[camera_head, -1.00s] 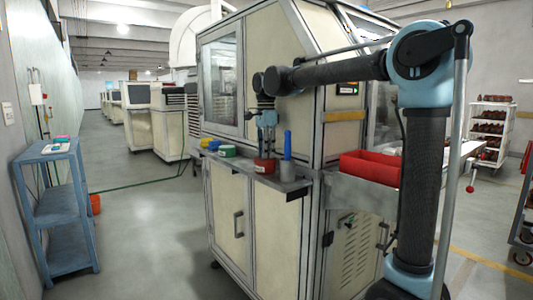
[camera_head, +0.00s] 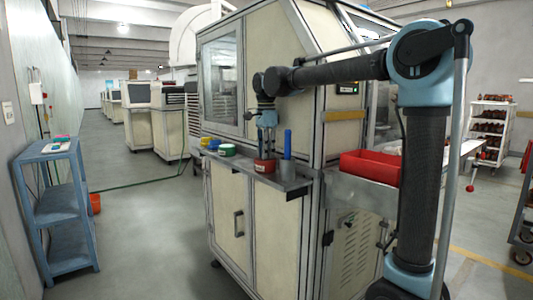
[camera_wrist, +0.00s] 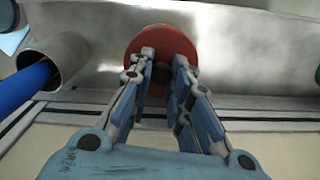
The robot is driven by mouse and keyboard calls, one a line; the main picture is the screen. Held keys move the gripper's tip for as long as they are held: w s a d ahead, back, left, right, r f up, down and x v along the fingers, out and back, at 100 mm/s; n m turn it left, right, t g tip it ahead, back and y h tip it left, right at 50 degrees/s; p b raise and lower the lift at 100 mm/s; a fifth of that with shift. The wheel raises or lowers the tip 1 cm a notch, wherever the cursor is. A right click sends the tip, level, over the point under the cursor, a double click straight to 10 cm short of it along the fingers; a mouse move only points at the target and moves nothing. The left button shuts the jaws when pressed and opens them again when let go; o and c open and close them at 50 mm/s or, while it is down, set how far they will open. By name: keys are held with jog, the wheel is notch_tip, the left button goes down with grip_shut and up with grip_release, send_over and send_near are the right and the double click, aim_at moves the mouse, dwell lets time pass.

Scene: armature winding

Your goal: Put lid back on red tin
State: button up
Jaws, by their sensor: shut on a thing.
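The red tin (camera_head: 264,166) stands on the narrow metal shelf on the front of the cream machine. My gripper (camera_head: 265,154) points straight down over it, with its fingertips at the tin's top. In the wrist view a round red lid (camera_wrist: 135,55) lies under the fingers, with a dark knob between the tips. My gripper (camera_wrist: 161,72) is shut on this knob. The lid covers the view of the tin below it. No clear gap shows between lid and tin, but I cannot tell whether the lid is fully seated.
A metal cup (camera_wrist: 67,55) with a blue rod (camera_wrist: 30,78) stands close beside the red tin. Red bins (camera_head: 370,167) sit to the right.

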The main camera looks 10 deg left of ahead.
jog(key=o, duration=0.9)
jog(key=shift+o, duration=0.6)
jog(key=o, duration=0.4)
jog(key=shift+r, duration=0.1)
jog(key=shift+r, duration=3.4)
jog(key=shift+c, duration=0.2)
